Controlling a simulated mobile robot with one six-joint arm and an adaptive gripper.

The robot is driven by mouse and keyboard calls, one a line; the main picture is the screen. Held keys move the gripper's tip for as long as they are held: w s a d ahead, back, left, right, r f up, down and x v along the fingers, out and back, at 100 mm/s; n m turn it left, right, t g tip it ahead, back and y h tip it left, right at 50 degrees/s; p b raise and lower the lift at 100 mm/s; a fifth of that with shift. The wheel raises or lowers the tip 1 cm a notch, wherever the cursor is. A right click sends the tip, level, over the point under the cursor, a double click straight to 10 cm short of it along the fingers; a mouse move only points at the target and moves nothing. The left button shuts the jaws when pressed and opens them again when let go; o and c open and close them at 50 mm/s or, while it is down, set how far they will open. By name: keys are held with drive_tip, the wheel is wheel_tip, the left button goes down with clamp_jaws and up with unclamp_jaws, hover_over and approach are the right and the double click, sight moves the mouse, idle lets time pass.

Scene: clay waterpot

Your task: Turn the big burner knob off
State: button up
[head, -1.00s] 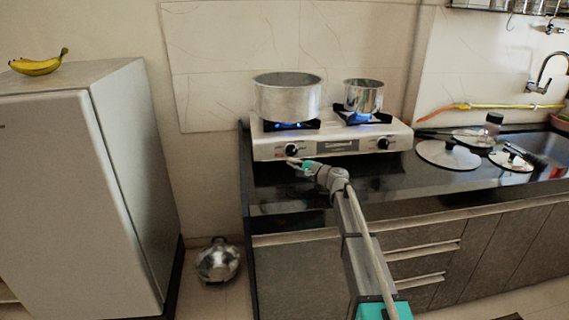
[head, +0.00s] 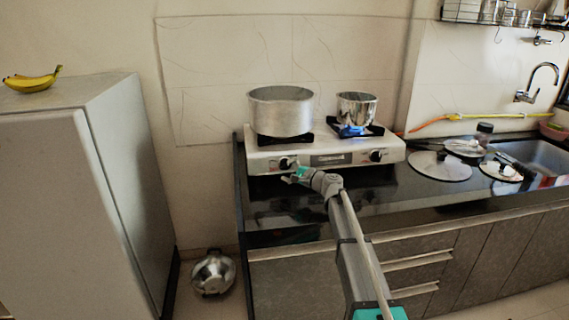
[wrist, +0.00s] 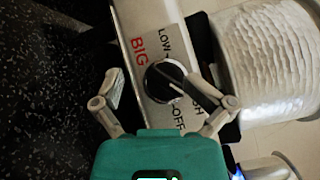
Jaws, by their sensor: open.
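The big burner knob (head: 287,163) is the left knob on the white stove (head: 328,158). In the wrist view the round black knob (wrist: 165,80) sits beside the red BIG label (wrist: 140,51), with LOW and OFF printed around it. My gripper (head: 292,178) is just in front of it. In the wrist view its open fingers (wrist: 155,82) stand on either side of the knob, the right one close to its edge; I cannot tell if they touch. No flame shows under the big pot (head: 281,112) on the left burner.
A smaller steel pot (head: 356,108) stands on the right burner, where a blue flame (head: 352,131) shows. Metal lids (head: 440,166) lie right of the stove on the dark counter (head: 300,215). A fridge (head: 75,190) stands at the left.

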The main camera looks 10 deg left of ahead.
drive_tip(key=t+h, duration=0.1)
drive_tip(key=a+r+t+h, duration=0.1)
drive_tip(key=t, duration=0.1)
drive_tip(key=shift+s+a+n+p, duration=0.15)
drive_tip(key=shift+a+n+p, duration=0.1)
drive_tip(key=shift+n+p, duration=0.05)
drive_tip(key=t+h, duration=0.2)
drive_tip(key=h, duration=0.1)
drive_tip(key=shift+s+a+f+n+t+h, duration=0.15)
drive_tip(key=shift+s+f+n+t+h, duration=0.15)
drive_tip(key=shift+s+n+t, duration=0.1)
drive_tip(key=h, duration=0.1)
drive_tip(key=s+t+h, duration=0.1)
drive_tip(key=h, duration=0.1)
drive_tip(key=shift+s+d+f+n+t+b, duration=0.2)
drive_tip(key=shift+n+t+b, duration=0.1)
drive_tip(key=shift+n+b, duration=0.1)
drive_tip(key=s+h, duration=0.1)
drive_tip(key=s+d+t+h, duration=0.1)
drive_tip(key=h, duration=0.1)
drive_tip(key=n+h, duration=0.1)
drive_tip(key=shift+s+d+f+h, duration=0.25)
drive_tip(key=shift+s+h, duration=0.15)
drive_tip(key=shift+w, duration=0.1)
drive_tip(key=shift+w+a, duration=0.15)
drive_tip(key=shift+w, duration=1.05)
drive_tip(key=shift+w+a, duration=0.2)
drive_tip(key=shift+w, duration=1.05)
drive_tip(key=shift+w+a, duration=0.15)
drive_tip(key=shift+w, duration=1.05)
